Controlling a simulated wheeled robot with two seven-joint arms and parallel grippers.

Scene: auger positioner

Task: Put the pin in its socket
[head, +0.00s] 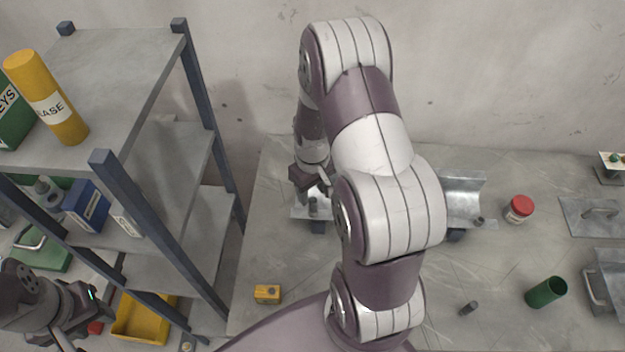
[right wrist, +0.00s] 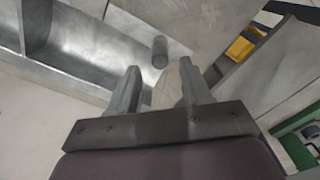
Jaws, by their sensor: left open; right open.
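A metal trough (head: 463,196) stands on the table, its middle hidden behind my right arm. At its left end a short grey cylinder (head: 313,206) stands on a flat plate. In the right wrist view this cylinder (right wrist: 160,52) is just beyond the fingertips, not between them. My right gripper (head: 318,188) is open and empty there; it also shows in the right wrist view (right wrist: 160,82). Another small dark cylinder (head: 468,308) lies on the table at front right. I cannot tell which is the pin, and no empty socket is clear. My left gripper (head: 92,308) is open at lower left.
A grey shelf rack (head: 150,75) with a yellow cylinder (head: 52,100) stands left. A yellow block (head: 267,294), a green cup (head: 546,292) and a red-lidded jar (head: 519,209) are on the table. A yellow bin (head: 140,322) is below the rack. The front right middle is mostly clear.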

